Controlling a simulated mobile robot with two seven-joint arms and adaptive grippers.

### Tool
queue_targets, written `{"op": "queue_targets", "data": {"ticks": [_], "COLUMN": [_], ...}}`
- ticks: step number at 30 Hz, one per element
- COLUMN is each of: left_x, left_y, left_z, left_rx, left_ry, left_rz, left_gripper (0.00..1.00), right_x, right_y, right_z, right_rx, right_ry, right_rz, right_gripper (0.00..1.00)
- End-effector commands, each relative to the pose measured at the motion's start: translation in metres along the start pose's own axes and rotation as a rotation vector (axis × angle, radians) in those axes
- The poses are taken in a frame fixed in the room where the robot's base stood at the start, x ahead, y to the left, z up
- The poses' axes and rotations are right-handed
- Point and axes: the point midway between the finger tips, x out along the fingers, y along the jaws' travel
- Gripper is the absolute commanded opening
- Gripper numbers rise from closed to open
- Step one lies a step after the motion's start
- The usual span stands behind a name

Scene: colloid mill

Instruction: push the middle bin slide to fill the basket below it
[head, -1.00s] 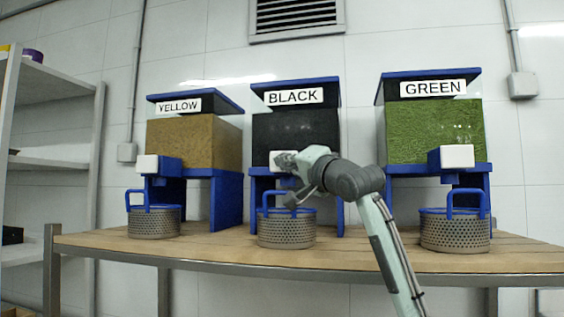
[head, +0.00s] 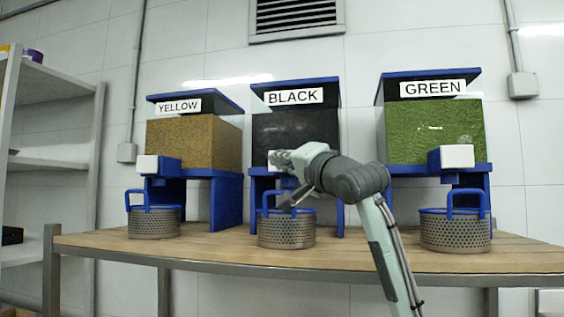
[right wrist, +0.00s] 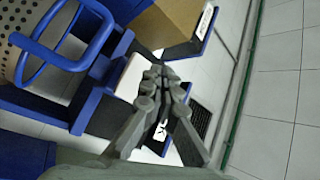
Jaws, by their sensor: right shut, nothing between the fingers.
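The middle bin (head: 296,130), labelled BLACK, holds dark material. Its white slide block (head: 272,158) is mostly hidden behind my right gripper (head: 280,160). That gripper is shut and empty, its fingertips overlapping the block; I cannot tell whether they touch it. The perforated grey basket (head: 286,234) with a blue handle stands upright below the slide; its inside is hidden. In the right wrist view the shut fingers (right wrist: 158,75) point up, beside a white block (right wrist: 130,78) whose station I cannot tell. My left gripper is not in view.
The yellow bin (head: 190,140) stands left and the green bin (head: 435,132) right, each with its own basket (head: 154,224) (head: 455,232) below. All stand on a wooden table (head: 210,252). A shelf rack (head: 55,82) is at far left.

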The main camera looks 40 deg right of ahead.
Motion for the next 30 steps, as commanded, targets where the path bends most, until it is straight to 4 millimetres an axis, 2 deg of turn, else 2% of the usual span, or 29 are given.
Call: {"op": "queue_targets", "data": {"ticks": [10, 30], "left_x": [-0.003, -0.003], "left_y": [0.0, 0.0], "left_z": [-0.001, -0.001], "left_rx": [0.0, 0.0], "left_ry": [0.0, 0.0], "left_rz": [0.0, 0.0], "left_gripper": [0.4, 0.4], "right_x": [-0.021, -0.023], "right_y": [-0.016, -0.016], "right_z": [0.016, 0.017], "right_rx": [0.0, 0.001], "right_ry": [-0.001, 0.0], "right_rz": [-0.001, 0.0], "right_gripper": [0.0, 0.0]}}
